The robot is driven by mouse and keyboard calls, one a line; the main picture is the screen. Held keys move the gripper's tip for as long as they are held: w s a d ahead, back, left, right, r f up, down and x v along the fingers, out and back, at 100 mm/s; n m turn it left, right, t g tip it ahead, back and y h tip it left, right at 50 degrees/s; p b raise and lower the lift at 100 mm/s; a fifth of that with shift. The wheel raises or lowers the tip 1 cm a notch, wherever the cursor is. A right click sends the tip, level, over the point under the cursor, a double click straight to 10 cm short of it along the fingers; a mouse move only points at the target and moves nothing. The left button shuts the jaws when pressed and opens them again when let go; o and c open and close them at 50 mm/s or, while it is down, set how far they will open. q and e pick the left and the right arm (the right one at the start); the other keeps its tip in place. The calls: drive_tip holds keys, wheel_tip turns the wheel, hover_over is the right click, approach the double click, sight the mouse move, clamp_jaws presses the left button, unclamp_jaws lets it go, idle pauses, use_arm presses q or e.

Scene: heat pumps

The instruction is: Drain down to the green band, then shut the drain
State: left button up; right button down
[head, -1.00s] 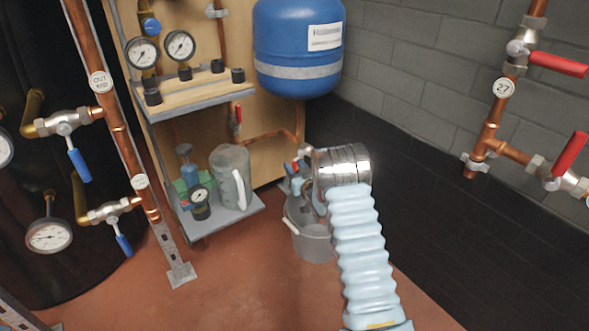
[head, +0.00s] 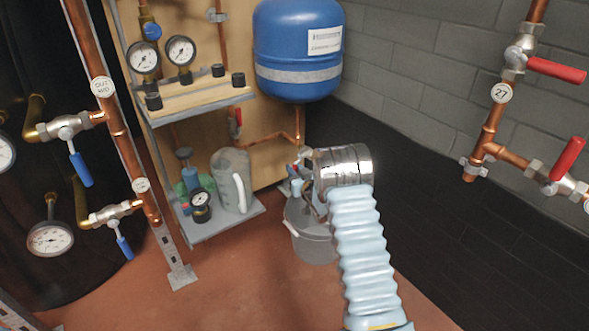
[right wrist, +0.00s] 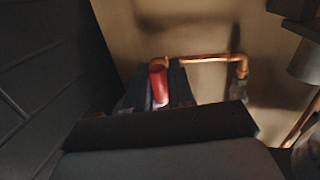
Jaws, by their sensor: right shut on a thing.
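My right gripper (head: 299,182) is at the end of the pale ribbed arm, below the blue vessel (head: 298,50) and above the grey bucket (head: 316,246). In the right wrist view a red handle (right wrist: 158,84) stands between its dark fingers, which are shut on it. The copper pipe (right wrist: 212,58) runs behind the handle. The wrist hides most of the drain fitting in the head view. Two round dials, a left gauge (head: 144,56) and a right gauge (head: 181,51), sit above the upper shelf; their bands are too small to read. My left gripper is not in view.
The lower shelf (head: 222,226) holds a clear jug (head: 231,180) and a small pump with a dial (head: 200,200). Red-handled valves (head: 556,70) stand at the right wall, blue-handled valves (head: 80,168) at the left. The red floor in front is open.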

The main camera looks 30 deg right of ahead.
drive_tip(key=shift+s+d+r+n+g+p, duration=0.1)
drive_tip(key=shift+s+r+n+g+p, duration=0.4)
drive_tip(key=shift+g+p, duration=2)
drive_tip(key=shift+s+r+n+g+p, duration=0.1)
drive_tip(key=shift+s+r+g+p, duration=0.7)
drive_tip(key=shift+g+p, duration=1.7)
drive_tip(key=shift+s+d+r+n+g+p, duration=0.1)
drive_tip(key=shift+s+r+n+g+p, duration=0.4)
drive_tip(key=shift+g+p, duration=1.95)
drive_tip(key=shift+s+t+p, duration=0.3)
drive_tip(key=shift+t+p, duration=0.05)
drive_tip(key=c, duration=1.1)
unclamp_jaws()
drive_tip(key=shift+c, duration=0.2)
drive_tip(key=v, duration=1.3)
drive_tip(key=shift+r, duration=0.4)
